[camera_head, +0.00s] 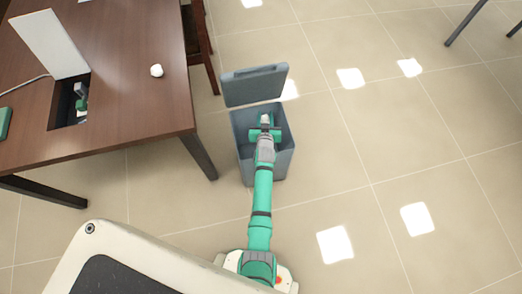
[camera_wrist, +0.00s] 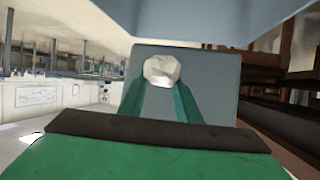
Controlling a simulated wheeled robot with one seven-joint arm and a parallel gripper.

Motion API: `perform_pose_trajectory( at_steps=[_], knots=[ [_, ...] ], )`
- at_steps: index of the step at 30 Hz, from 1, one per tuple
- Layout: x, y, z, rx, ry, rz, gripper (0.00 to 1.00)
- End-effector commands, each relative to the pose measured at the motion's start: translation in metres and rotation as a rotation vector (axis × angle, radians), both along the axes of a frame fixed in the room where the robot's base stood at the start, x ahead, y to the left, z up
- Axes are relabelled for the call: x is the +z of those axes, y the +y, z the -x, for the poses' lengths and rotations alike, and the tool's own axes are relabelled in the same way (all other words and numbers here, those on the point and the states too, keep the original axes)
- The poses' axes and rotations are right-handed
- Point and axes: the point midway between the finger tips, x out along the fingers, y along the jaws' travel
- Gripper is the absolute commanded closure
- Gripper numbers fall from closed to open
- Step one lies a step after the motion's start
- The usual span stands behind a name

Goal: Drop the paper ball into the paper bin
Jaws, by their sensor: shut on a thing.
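The paper bin (camera_head: 284,160) is a grey-blue box standing on the floor, with its lid (camera_head: 254,86) raised at the back. My gripper (camera_head: 265,128) is over the bin's open top, within its rim as seen from above. In the wrist view, a crumpled off-white paper ball (camera_wrist: 161,70) sits between the green fingers, which are shut on it. A grey panel of the bin (camera_wrist: 222,78) fills the view behind the ball.
A brown table (camera_head: 125,100) stands at the left, its leg close to the bin. A wooden chair (camera_head: 200,45) is behind. The tiled floor (camera_head: 350,170) to the right is clear.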

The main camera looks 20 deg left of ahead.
Motion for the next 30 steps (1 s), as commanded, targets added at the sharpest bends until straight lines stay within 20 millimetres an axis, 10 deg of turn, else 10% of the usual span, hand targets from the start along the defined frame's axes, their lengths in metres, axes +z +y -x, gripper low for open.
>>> perform_pose_trajectory(
  at_steps=[20, 21, 23, 30],
  knots=[
    [-0.029, 0.0, 0.0, 0.0, -0.001, 0.0, 0.9],
    [-0.029, 0.0, 0.0, 0.0, -0.001, 0.0, 0.63],
    [-0.029, 0.0, 0.0, 0.0, -0.001, 0.0, 0.48],
    [-0.029, 0.0, 0.0, 0.0, -0.001, 0.0, 0.48]
  ],
)
